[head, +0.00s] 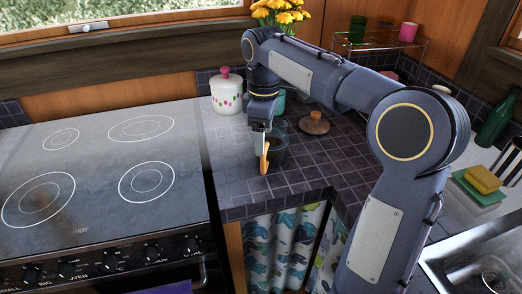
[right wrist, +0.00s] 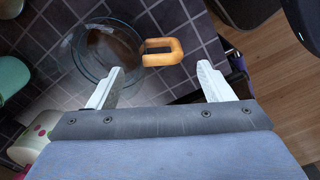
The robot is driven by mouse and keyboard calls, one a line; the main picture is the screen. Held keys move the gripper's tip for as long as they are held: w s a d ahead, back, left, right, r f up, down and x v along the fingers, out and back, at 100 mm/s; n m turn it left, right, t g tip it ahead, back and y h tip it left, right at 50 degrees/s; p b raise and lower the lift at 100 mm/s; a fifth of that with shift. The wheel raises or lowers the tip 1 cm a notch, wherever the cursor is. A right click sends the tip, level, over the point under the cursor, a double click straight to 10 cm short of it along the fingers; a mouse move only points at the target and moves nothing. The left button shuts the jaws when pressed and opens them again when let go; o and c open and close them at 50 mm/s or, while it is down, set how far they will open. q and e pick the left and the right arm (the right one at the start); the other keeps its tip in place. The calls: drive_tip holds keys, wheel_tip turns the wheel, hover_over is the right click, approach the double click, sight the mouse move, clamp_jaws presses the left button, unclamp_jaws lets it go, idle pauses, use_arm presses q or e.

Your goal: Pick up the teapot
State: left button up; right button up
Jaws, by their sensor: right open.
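The teapot is a clear glass pot (head: 280,150) with an orange-brown handle (head: 265,157), standing on the dark tiled counter near its front edge. In the right wrist view the glass body (right wrist: 78,50) is at the upper left and its handle (right wrist: 176,42) points right. My right gripper (head: 262,138) comes down over the handle side, fingers downward. In the right wrist view the open fingers (right wrist: 160,76) stand to either side of the handle, with a gap to each. The left fingertip overlaps the glass rim in that view. My left gripper is not in view.
A white spotted canister (head: 227,93) stands behind, left of my right gripper. A brown knobbed lid (head: 314,123) lies right of the teapot. The black stove (head: 100,180) adjoins on the left, the sink (head: 475,265) at the right. The front counter tiles are clear.

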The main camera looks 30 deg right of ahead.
sight(270, 143)
drive_tip(key=f, duration=0.4)
drive_tip(key=f+b, duration=0.1)
drive_tip(key=shift+s+f, duration=0.3)
drive_tip(key=shift+f, duration=0.1)
drive_tip(key=c, duration=1.4)
drive_tip(key=shift+r, duration=0.1)
drive_tip(key=shift+c, duration=0.3)
drive_tip(key=shift+r, duration=0.1)
